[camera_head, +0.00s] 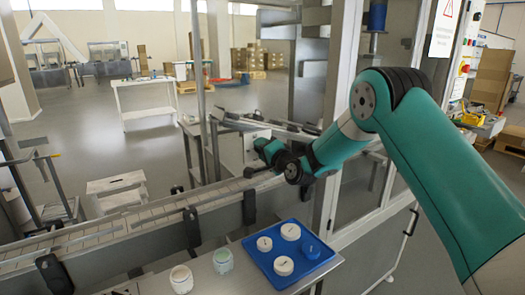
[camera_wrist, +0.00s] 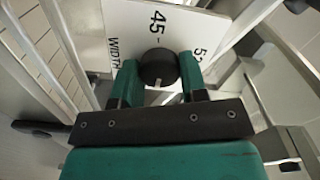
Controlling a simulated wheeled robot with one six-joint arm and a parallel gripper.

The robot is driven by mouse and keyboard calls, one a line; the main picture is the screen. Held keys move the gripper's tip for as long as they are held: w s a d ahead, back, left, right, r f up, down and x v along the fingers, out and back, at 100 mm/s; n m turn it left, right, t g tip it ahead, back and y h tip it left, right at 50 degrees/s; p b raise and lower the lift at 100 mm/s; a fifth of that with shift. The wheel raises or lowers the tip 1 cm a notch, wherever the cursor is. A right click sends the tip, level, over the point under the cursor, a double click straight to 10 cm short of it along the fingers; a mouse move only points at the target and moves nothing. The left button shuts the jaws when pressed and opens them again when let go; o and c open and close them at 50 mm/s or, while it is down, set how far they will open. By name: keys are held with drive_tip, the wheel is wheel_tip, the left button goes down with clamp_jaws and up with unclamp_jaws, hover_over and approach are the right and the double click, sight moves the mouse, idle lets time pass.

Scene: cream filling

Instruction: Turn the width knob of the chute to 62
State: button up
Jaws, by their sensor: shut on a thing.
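The width knob (camera_wrist: 158,67) is a round black knob on a white scale plate (camera_wrist: 182,24) in the wrist view. The plate carries the word WIDTH and the numbers 45 and, partly cut off, one starting with 5. My gripper (camera_wrist: 158,75) has its two green fingers on either side of the knob and is shut on it. A pale pointer or mark shows just below the knob; what it reads I cannot tell. In the head view my arm reaches over the conveyor and my gripper (camera_head: 253,172) is at the chute, where the knob is hidden.
A blue tray (camera_head: 251,244) with several white round pieces stands on the front table (camera_head: 205,272), with two small jars (camera_head: 181,279) beside it. The conveyor (camera_head: 150,216) runs along behind. A glass-panelled cabinet (camera_head: 350,215) stands close to my arm.

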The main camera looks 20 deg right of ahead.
drive_tip(key=shift+m, duration=0.9)
drive_tip(key=shift+f, duration=0.1)
drive_tip(key=o, duration=0.9)
drive_tip(key=shift+s, duration=0.1)
drive_tip(key=shift+b+v, duration=4.25)
drive_tip(key=shift+v, duration=4.45)
